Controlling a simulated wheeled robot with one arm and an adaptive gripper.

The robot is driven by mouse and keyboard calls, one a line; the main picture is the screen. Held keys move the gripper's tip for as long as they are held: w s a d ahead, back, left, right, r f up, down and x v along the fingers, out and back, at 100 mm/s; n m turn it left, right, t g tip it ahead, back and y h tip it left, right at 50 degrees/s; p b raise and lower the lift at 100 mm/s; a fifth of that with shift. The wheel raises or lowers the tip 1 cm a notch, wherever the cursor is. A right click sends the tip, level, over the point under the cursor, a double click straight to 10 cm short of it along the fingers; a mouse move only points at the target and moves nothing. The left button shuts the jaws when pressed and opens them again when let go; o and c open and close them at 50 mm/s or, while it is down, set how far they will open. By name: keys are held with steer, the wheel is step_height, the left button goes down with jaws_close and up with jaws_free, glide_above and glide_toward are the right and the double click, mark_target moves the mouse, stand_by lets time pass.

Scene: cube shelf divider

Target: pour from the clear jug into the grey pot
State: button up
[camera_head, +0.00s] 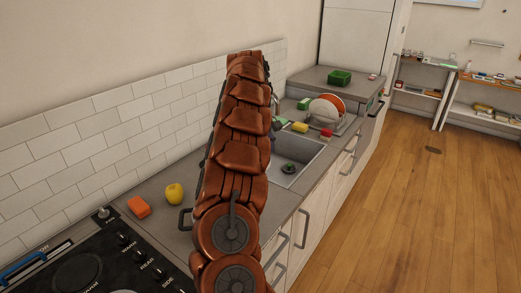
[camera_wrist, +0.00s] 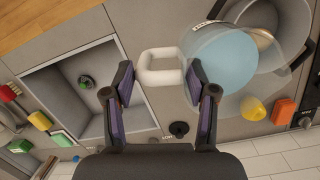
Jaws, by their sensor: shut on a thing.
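The clear jug (camera_wrist: 205,47) has a white handle (camera_wrist: 160,55) and blue liquid (camera_wrist: 226,62) in it. In the wrist view my gripper (camera_wrist: 160,75) has a finger on either side of the handle and is shut on it. The jug overlaps the near side of the grey pot (camera_wrist: 291,32), which has dark handles. I cannot tell how far the jug is tilted, or its height above the pot. In the head view my arm hides the jug, my gripper and most of the pot; a dark loop by the arm may be a pot handle.
A yellow apple-like fruit (camera_head: 175,194) and an orange block (camera_head: 139,207) lie on the counter near the pot. The black stove (camera_head: 100,262) is at the front left. The sink (camera_head: 293,160) and a dish rack with plates (camera_head: 327,109) lie beyond my arm. The tiled wall is behind.

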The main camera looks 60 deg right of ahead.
steer(key=w+a+r+g+h+b, duration=0.2)
steer(key=a+r+h+b, duration=0.1)
steer(key=a+h+b, duration=0.1)
steer(key=shift+a+r+h, duration=0.3)
steer(key=shift+a+h, duration=0.2)
steer(key=shift+a, duration=0.05)
stand_by(0.4)
steer(key=shift+a+f+m+b, duration=0.2)
steer(key=shift+a+m+b, duration=0.2)
steer(key=shift+b, duration=0.85)
steer(key=shift+w+a+f+g+h+b, duration=0.2)
steer(key=shift+h+b, duration=0.3)
steer(key=shift+b, duration=0.75)
steer(key=shift+w+a+f+g+h+b, duration=0.15)
steer(key=shift+a+g+h+b, duration=0.25)
steer(key=shift+b, duration=0.8)
stand_by(3.0)
